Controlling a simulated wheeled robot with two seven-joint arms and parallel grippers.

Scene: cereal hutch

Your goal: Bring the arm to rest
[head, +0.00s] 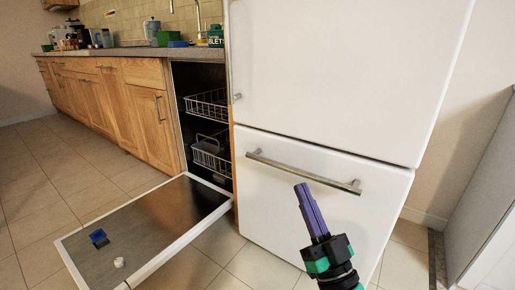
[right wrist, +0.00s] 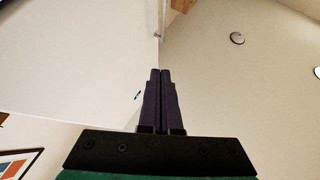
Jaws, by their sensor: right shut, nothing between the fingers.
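My right gripper (head: 303,190) is raised in front of the white fridge's lower drawer, its purple fingers pointing up. In the head view the fingertips overlap the drawer's metal handle area, but I cannot tell how far apart they are in depth. The right wrist view shows the two dark fingers (right wrist: 160,75) pressed together with nothing between them. My left gripper is in neither view.
The dishwasher door (head: 170,220) lies open and low over the tiled floor at left, with its racks (head: 208,105) inside. The white fridge (head: 330,80) stands close ahead. A wooden counter (head: 110,100) runs left. Floor at far left is clear.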

